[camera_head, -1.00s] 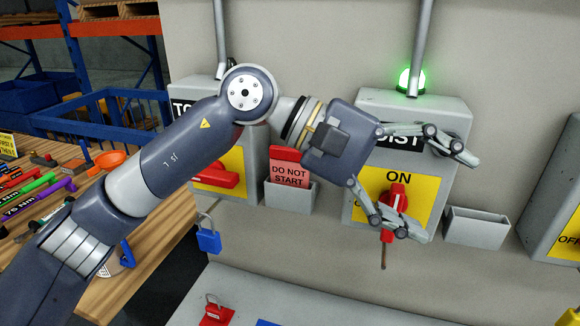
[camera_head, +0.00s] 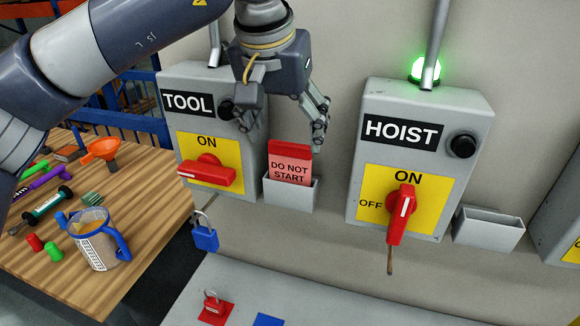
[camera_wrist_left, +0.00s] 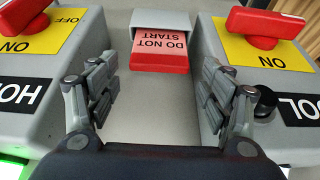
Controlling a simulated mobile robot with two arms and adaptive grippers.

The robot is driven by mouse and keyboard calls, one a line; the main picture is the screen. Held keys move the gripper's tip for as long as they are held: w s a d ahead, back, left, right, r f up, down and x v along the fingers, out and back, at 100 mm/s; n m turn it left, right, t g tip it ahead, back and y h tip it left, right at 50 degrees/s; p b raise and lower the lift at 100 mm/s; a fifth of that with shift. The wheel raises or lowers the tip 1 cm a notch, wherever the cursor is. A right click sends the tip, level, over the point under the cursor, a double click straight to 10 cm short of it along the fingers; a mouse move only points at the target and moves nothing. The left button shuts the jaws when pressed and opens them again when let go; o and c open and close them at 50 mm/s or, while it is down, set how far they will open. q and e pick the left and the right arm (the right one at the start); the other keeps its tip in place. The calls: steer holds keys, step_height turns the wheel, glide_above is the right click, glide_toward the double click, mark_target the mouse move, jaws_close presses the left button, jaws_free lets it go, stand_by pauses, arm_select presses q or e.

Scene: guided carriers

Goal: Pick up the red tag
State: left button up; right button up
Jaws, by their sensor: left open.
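The red tag (camera_head: 290,165) reads "DO NOT START" and stands upright in a grey holder (camera_head: 291,195) on the wall between the TOOL and HOIST boxes. My left gripper (camera_head: 285,130) hangs above the tag, pointing down, open and empty. In the left wrist view the red tag (camera_wrist_left: 160,50) lies ahead, between the two spread fingers (camera_wrist_left: 160,95) and beyond their tips. The tag's lower part is hidden inside the holder. My right gripper is not in view.
The TOOL box (camera_head: 205,130) with a red handle stands left, the HOIST box (camera_head: 420,150) right, its green lamp (camera_head: 425,69) lit. An empty grey holder (camera_head: 488,230) is at the right. A blue padlock (camera_head: 205,235) hangs below TOOL. A wooden table (camera_head: 130,260) holds tools and a mug.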

mark_target(289, 145)
arm_select(q)
steer(key=shift+w+f, duration=0.3)
steer(key=shift+f, duration=0.3)
steer(key=p+x, duration=0.1)
steer(key=x, duration=0.3)
steer(key=shift+d+f+p, duration=0.1)
steer(key=shift+f+p, duration=0.1)
steer(key=shift+p, duration=0.1)
steer(key=shift+w+f, duration=0.2)
steer(key=shift+s, duration=0.1)
steer(key=c, duration=0.8)
